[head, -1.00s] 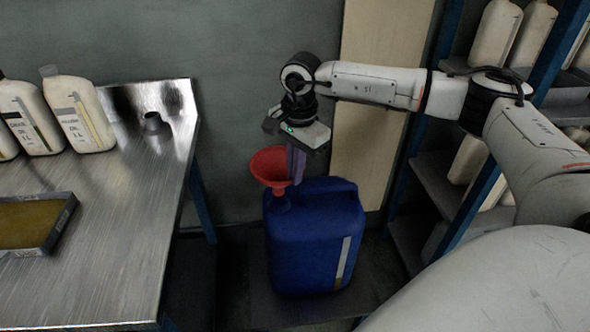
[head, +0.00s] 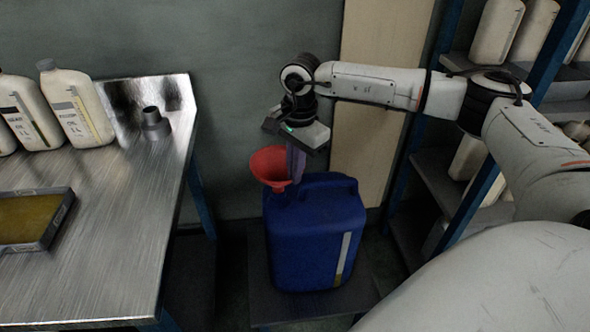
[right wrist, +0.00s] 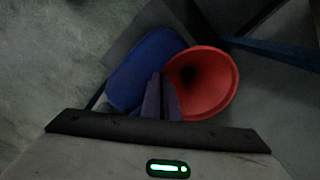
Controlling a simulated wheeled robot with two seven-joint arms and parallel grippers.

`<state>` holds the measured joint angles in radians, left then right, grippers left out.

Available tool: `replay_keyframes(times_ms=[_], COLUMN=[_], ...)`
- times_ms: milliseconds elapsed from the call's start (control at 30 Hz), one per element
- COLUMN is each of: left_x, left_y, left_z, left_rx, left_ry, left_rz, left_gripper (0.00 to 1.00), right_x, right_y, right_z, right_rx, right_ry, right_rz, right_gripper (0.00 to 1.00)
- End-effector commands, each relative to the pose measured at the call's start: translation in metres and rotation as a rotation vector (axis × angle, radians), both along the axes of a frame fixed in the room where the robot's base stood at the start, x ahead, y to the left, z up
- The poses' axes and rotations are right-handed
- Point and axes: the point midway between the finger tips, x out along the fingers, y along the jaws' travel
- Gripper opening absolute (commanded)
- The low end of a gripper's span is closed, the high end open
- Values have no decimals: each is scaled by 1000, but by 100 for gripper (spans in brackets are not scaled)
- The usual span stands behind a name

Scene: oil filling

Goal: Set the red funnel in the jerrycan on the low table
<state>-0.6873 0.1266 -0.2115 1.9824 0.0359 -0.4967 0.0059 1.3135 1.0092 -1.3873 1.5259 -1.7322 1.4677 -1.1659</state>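The red funnel (head: 269,165) is over the left end of the top of the blue jerrycan (head: 308,240), wide mouth up and slightly tilted. Its lower end meets the can's neck area; I cannot tell how deep the spout sits. The jerrycan stands upright on a dark low table (head: 262,304). My right gripper (head: 295,178) is at the right side of the funnel, fingers pointing down. In the right wrist view the fingers (right wrist: 162,98) are close together at the rim of the funnel (right wrist: 212,82), seemingly with its wall between them. My left gripper is out of view.
A steel workbench (head: 120,235) at left holds white bottles (head: 78,108), a grey adapter-like piece (head: 154,122) and a tray (head: 42,238) of amber liquid. A shelf with blue posts (head: 478,200) and white containers stands at right. The wall is close behind.

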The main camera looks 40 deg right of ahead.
Motion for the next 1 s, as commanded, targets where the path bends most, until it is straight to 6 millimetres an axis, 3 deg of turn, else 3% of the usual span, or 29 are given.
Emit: replay_keyframes(times_ms=[967,1000], left_x=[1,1], left_y=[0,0], left_z=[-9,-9], left_rx=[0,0], left_ry=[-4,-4], left_rz=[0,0], left_gripper=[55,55], right_x=[0,0], right_y=[0,0], right_z=[-17,-17], right_rx=[0,0], right_ry=[0,0], right_rz=[0,0], right_gripper=[0,6])
